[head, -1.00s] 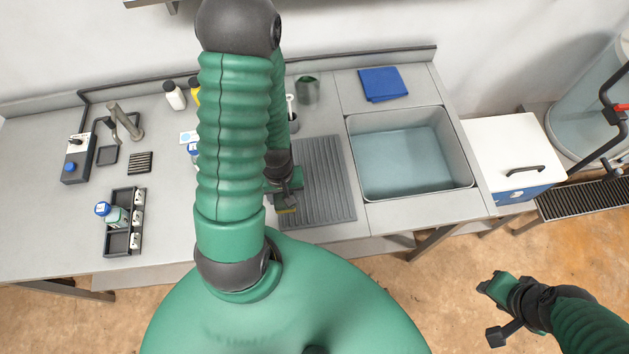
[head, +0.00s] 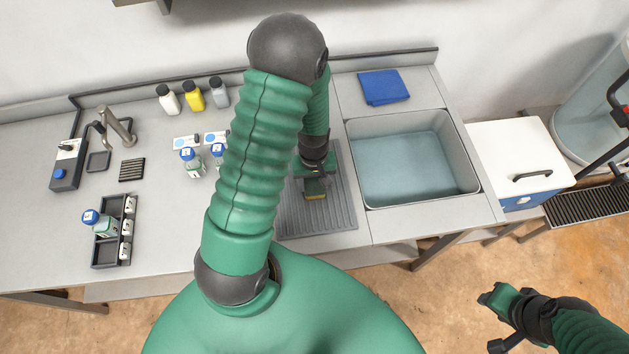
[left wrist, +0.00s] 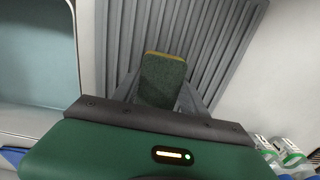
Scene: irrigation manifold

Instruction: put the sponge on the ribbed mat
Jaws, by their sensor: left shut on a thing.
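The sponge (head: 315,195) is green with a yellow layer. My left gripper (head: 314,184) is shut on it, over the middle of the grey ribbed mat (head: 335,213). In the left wrist view the sponge (left wrist: 163,80) sits between the fingers, with the mat's ribs (left wrist: 190,30) behind it. I cannot tell whether the sponge touches the mat. My left arm hides the mat's left part in the head view. My right gripper (head: 493,297) is away from the bench at the lower right; its jaws are not clear.
A sink basin (head: 415,160) lies right of the mat, with a folded blue cloth (head: 384,87) behind it. Several bottles (head: 194,97) stand at the back left. A black rack (head: 112,232) holds a blue-capped vial at the left. A white cooler (head: 520,155) stands at the right.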

